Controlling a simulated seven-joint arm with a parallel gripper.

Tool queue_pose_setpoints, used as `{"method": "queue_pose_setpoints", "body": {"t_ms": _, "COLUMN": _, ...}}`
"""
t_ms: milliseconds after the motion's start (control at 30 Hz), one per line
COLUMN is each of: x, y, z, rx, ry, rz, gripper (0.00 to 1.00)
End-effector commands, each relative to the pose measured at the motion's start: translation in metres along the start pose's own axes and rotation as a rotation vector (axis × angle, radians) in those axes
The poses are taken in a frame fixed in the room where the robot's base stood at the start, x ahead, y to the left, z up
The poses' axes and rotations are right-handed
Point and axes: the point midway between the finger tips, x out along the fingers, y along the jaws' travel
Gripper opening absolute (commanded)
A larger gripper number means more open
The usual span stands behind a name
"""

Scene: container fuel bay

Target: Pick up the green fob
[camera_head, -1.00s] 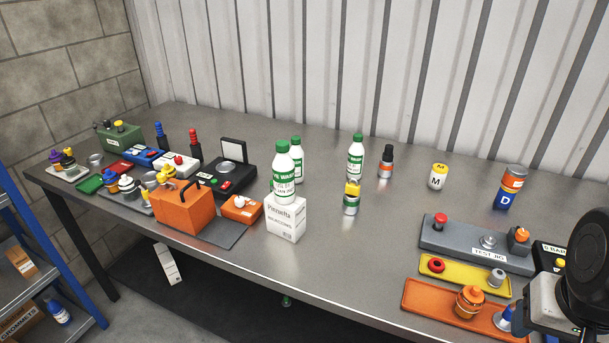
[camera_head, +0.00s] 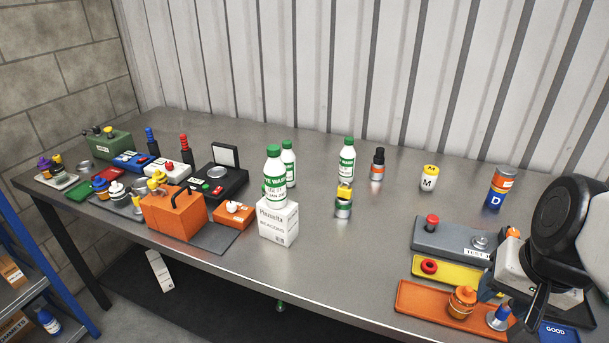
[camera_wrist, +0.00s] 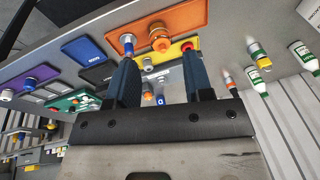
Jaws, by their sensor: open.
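I cannot single out the green fob with certainty. In the wrist view a green panel (camera_wrist: 72,101) with small parts on it lies at the left.
An orange tray (camera_head: 415,297) holds an orange jar (camera_head: 462,302) and a blue cone-topped piece (camera_head: 499,318). A yellow tray (camera_head: 457,272) and a grey test jig (camera_head: 445,239) lie behind. Bottles and a white box (camera_head: 278,222) stand mid-table. The front centre is clear.

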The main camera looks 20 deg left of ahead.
Motion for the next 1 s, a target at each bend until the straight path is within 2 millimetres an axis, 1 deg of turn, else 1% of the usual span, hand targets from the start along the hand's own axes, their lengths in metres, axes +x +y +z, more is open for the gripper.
{"method": "queue_pose_setpoints", "body": {"t_ms": 33, "x": 0.004, "y": -0.013, "z": -0.010, "rx": 0.025, "ry": -0.016, "rz": -0.034, "gripper": 0.47}}
{"method": "queue_pose_setpoints", "body": {"t_ms": 167, "x": 0.014, "y": -0.048, "z": -0.034, "rx": 0.120, "ry": -0.055, "rz": -0.133, "gripper": 0.47}}
{"method": "queue_pose_setpoints", "body": {"t_ms": 200, "x": 0.018, "y": -0.060, "z": -0.042, "rx": 0.149, "ry": -0.068, "rz": -0.163, "gripper": 0.47}}
{"method": "queue_pose_setpoints", "body": {"t_ms": 267, "x": 0.023, "y": -0.078, "z": -0.054, "rx": 0.198, "ry": -0.091, "rz": -0.207, "gripper": 0.47}}
{"method": "queue_pose_setpoints", "body": {"t_ms": 533, "x": 0.049, "y": -0.161, "z": -0.102, "rx": 0.421, "ry": -0.209, "rz": -0.386, "gripper": 0.47}}
{"method": "queue_pose_setpoints", "body": {"t_ms": 767, "x": 0.079, "y": -0.233, "z": -0.139, "rx": 0.625, "ry": -0.328, "rz": -0.508, "gripper": 0.47}}
{"method": "queue_pose_setpoints", "body": {"t_ms": 1000, "x": 0.117, "y": -0.308, "z": -0.171, "rx": 0.851, "ry": -0.462, "rz": -0.606, "gripper": 0.47}}
